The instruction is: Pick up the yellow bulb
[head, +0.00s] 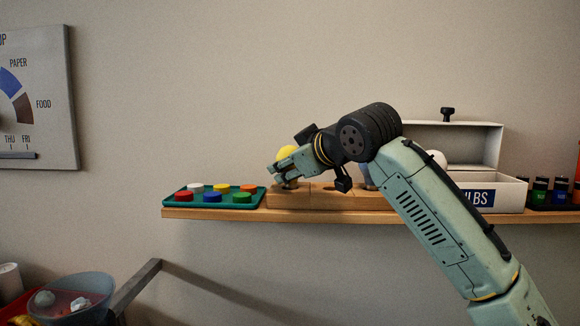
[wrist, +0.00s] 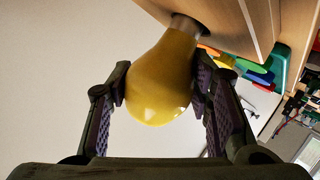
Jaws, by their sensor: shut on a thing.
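The yellow bulb (head: 286,153) is at the left end of the wooden block on the shelf, partly hidden by my gripper in the head view. In the wrist view the yellow bulb (wrist: 163,82) fills the space between the two fingers, its metal base at the wooden block (wrist: 257,22). My gripper (wrist: 163,98) is shut on the bulb's round glass, one finger on each side. My gripper (head: 277,173) also shows in the head view, reaching in from the right. I cannot tell whether the base is still in its hole.
A teal tray (head: 222,204) with several coloured caps lies left of the block on the wooden shelf (head: 330,215). A white box labelled BULBS (head: 505,196) stands right, with dark-capped bottles (head: 550,190) beyond. A bluish bowl (head: 75,290) is low at left.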

